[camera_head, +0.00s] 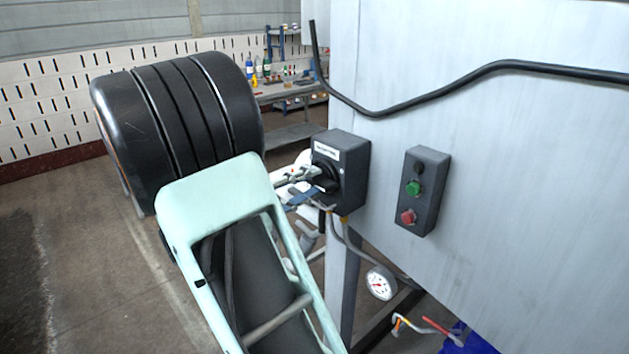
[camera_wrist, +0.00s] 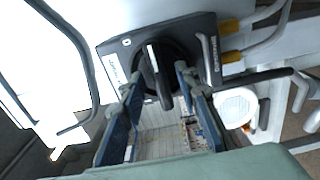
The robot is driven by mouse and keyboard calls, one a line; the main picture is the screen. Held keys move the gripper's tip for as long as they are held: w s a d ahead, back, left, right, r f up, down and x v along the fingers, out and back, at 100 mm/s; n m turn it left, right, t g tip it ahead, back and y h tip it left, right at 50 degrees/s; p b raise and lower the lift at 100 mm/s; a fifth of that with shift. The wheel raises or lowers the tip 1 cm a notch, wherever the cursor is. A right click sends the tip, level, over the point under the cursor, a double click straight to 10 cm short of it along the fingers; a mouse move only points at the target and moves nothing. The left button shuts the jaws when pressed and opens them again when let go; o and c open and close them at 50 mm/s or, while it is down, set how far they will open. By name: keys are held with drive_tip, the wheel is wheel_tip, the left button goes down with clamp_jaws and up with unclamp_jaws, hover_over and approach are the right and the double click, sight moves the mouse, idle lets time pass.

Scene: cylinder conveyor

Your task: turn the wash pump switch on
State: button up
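A dark box with a black rotary switch (camera_head: 327,176) is fixed to the pale cabinet wall. The switch housing (camera_head: 355,178) carries a white label, too small to read for sure. In the wrist view, the switch's bar-shaped handle (camera_wrist: 158,80) stands out from a round base. My gripper (camera_head: 308,186) is in front of the switch. In the wrist view, my gripper (camera_wrist: 160,82) has its two blue fingers apart, one on each side of the handle. Gaps show between handle and fingers, so it is open. Whether a fingertip touches the base cannot be told.
A box with green and red buttons (camera_head: 423,190) is on the cabinet (camera_head: 480,160) to the right. A black pipe (camera_head: 440,97) runs above. A round gauge (camera_head: 381,283) and cables are below. A large black drum (camera_head: 180,125) stands at left; a workbench (camera_head: 285,92) is behind.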

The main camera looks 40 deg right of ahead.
drive_tip(key=shift+w+d, duration=0.1)
drive_tip(key=shift+d, duration=0.9)
clamp_jaws()
